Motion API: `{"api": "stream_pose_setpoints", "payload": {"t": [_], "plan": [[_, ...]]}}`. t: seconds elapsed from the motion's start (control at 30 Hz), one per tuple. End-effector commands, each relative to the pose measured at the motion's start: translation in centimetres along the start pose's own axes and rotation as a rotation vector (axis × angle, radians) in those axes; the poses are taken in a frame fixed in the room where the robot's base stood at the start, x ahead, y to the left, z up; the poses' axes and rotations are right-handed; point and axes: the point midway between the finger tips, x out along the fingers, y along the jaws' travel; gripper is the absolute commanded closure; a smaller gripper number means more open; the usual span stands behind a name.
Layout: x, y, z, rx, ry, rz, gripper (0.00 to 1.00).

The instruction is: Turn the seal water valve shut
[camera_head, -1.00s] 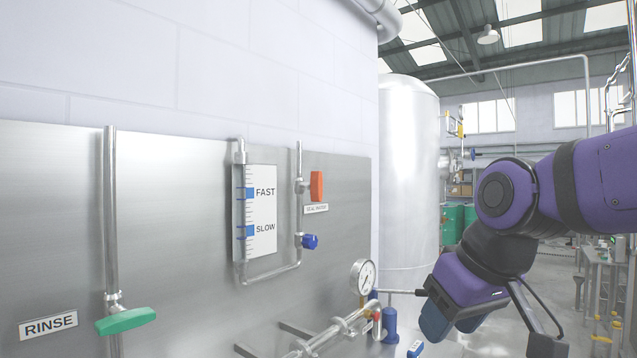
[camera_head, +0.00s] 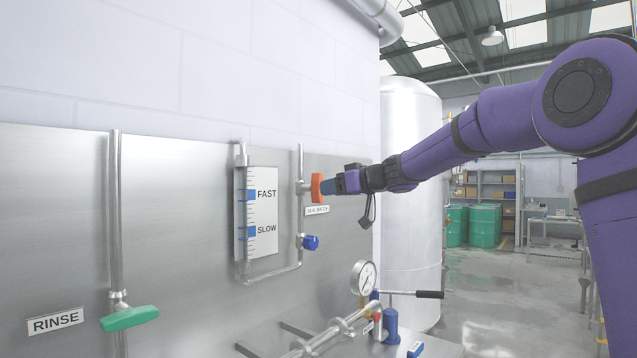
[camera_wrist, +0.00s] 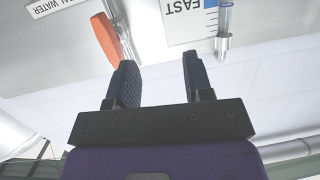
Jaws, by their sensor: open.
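The seal water valve has an orange lever handle (camera_head: 316,187) that stands upright on a thin vertical pipe, above the SEAL WATER label (camera_head: 317,210). My gripper (camera_head: 328,186) is at the panel, just right of the handle and partly overlapping it in the head view. In the wrist view, which is upside down, my gripper (camera_wrist: 160,78) is open and empty. The orange handle (camera_wrist: 105,38) lies outside the left finger, close to its tip, not between the fingers. I cannot tell whether the finger touches it.
A flow gauge (camera_head: 262,210) marked FAST and SLOW stands left of the valve. A blue knob (camera_head: 310,242) sits below it. A pressure gauge (camera_head: 364,277) and a black-gripped lever (camera_head: 428,294) are lower right. A green RINSE handle (camera_head: 129,318) is at lower left.

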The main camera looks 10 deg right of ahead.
Motion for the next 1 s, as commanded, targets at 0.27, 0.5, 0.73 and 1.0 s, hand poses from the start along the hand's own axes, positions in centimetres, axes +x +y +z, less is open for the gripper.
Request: {"api": "stream_pose_setpoints", "payload": {"t": [0.27, 0.5, 0.73, 1.0], "plan": [[0.6, 7.5, -2.0, -0.022, 0.178, 0.073, 0.53], [2.0, 8.2, -2.5, -0.027, 0.193, 0.079, 0.53], [5.9, 8.4, -3.2, -0.026, 0.193, 0.077, 0.53], [9.8, 8.7, -4.0, -0.028, 0.192, 0.079, 0.53]]}}
